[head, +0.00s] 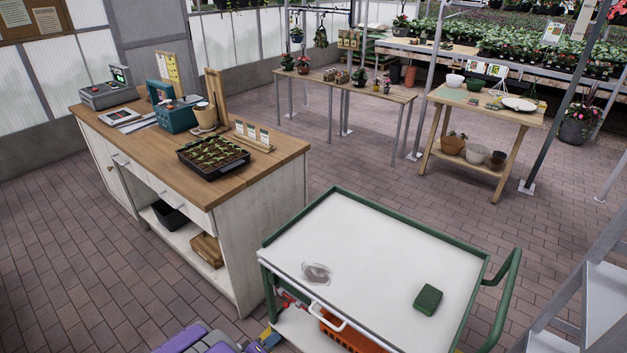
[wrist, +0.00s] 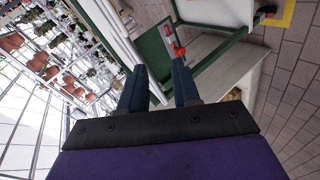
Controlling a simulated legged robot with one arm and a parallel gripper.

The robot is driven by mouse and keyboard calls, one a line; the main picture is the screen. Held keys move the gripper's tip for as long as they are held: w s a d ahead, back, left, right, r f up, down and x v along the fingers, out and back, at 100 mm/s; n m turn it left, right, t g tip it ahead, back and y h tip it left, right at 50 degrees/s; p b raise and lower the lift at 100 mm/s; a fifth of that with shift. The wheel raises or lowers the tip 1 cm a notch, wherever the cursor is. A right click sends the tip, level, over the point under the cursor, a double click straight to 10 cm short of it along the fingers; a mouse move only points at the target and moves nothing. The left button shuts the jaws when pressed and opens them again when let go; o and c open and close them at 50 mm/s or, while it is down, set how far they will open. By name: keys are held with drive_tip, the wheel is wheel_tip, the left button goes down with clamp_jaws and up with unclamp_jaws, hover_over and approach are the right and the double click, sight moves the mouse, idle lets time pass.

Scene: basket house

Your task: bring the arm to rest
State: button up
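My gripper (wrist: 158,82) fills the lower middle of the wrist view. Its two dark blue fingers stand apart with nothing between them. The wrist view is tilted, with the green-framed cart (wrist: 206,62) beyond the fingertips. Purple parts of my own arm show at the bottom edge of the head view, in front of the wooden-topped counter and left of the cart (head: 350,262).
The counter (head: 262,165) holds a seedling tray (head: 212,157) and a teal device (head: 176,116). Two plant tables stand behind. Brick floor (head: 50,250) is clear at left.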

drive_tip(key=w+a+r+m+g+y, duration=0.2)
drive_tip(key=a+r+y, duration=0.25)
drive_tip(key=r, duration=0.45)
drive_tip(key=w+a+r+m+g+y, duration=0.15)
drive_tip(key=a+r+y, duration=0.3)
drive_tip(key=r, duration=0.45)
drive_tip(key=s+d+r+g+y, duration=0.2)
drive_tip(key=s+d+r, duration=0.15)
drive_tip(key=r, duration=0.35)
drive_tip(key=s+d+r+m+g+h, duration=0.1)
drive_tip(key=s+d+r+g, duration=0.1)
drive_tip(key=s+d, duration=0.8)
drive_tip(key=s+d+r+m+g+h, duration=0.2)
drive_tip(key=s+d+r, duration=0.3)
drive_tip(key=s+d, duration=0.5)
drive_tip(key=s+d+r+m+g+h, duration=0.2)
drive_tip(key=s+d+r, duration=0.2)
drive_tip(key=s+d, duration=0.6)
drive_tip(key=d, duration=0.2)
drive_tip(key=shift+d+r+g, duration=0.2)
drive_tip(key=shift+d+g, duration=0.15)
drive_tip(key=shift+d, duration=0.05)
